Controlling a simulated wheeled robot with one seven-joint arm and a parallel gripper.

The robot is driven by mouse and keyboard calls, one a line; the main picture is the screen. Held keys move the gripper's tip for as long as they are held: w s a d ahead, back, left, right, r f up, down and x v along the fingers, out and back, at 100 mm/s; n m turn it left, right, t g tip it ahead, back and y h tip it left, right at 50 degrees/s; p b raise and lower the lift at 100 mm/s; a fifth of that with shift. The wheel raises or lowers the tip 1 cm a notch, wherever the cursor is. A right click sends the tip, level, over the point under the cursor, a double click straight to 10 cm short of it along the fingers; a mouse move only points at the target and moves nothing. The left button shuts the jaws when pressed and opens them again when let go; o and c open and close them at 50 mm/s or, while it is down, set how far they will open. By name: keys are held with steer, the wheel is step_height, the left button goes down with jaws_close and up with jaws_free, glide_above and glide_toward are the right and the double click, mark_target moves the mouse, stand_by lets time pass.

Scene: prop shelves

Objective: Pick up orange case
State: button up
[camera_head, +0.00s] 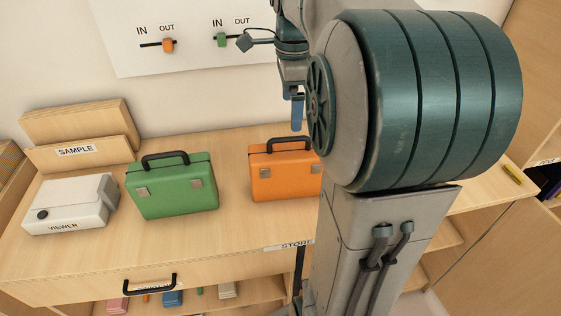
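The orange case (284,178) stands upright on the wooden table, right of the green case. My gripper (297,112) is partly in view above the case's right part, with a blue finger pointing down. It looks apart from the case.
A green case (173,188) and a white viewer box (71,207) stand on the table (215,246). A wooden SAMPLE holder (78,152) is at the back left. A white wall panel (190,65) has orange and green IN/OUT sliders. A yellow object (512,174) lies at the right.

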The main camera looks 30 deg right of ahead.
glide_above(289, 150)
steer(key=f, duration=0.8)
steer(key=shift+d+b, duration=0.2)
steer(key=shift+b, duration=0.1)
steer(key=shift+a+f, duration=0.15)
steer(key=shift+f, duration=1.25)
steer(key=shift+a+f, duration=0.1)
steer(key=shift+f, duration=1.25)
